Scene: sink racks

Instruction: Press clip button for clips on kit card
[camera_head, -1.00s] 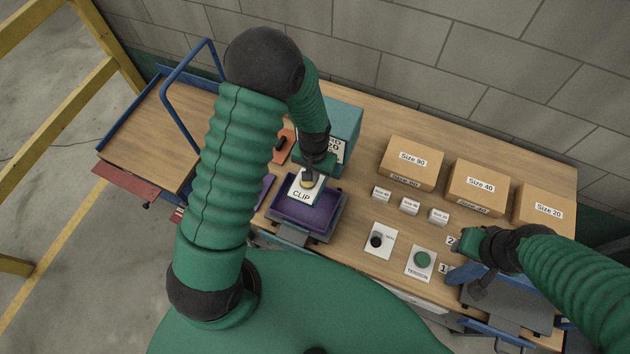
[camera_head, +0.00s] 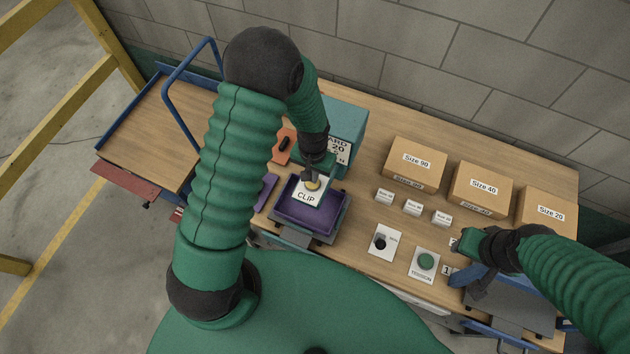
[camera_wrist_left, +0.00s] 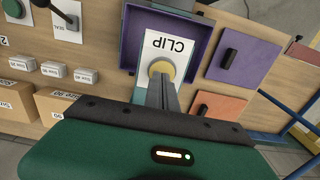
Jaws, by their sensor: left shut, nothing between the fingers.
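The yellow clip button (camera_head: 315,184) sits on a white plate marked CLIP (camera_head: 307,197), above the purple tray (camera_head: 298,218). My left gripper (camera_head: 309,180) points down at the button, its fingers together and empty. In the left wrist view the fingertips (camera_wrist_left: 161,78) overlap the lower edge of the button (camera_wrist_left: 162,66). Whether they touch it or press it in, I cannot tell. A teal box with a white card label (camera_head: 342,150) stands behind the arm. No clips can be made out. My right gripper (camera_head: 470,242) is at the right by the blue-framed stand; its fingers are unclear.
Size 90 (camera_head: 415,160), Size 40 (camera_head: 482,188) and Size 20 (camera_head: 548,212) boxes line the back, with small white boxes before them. A blue-railed cart (camera_head: 150,125) is at the left.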

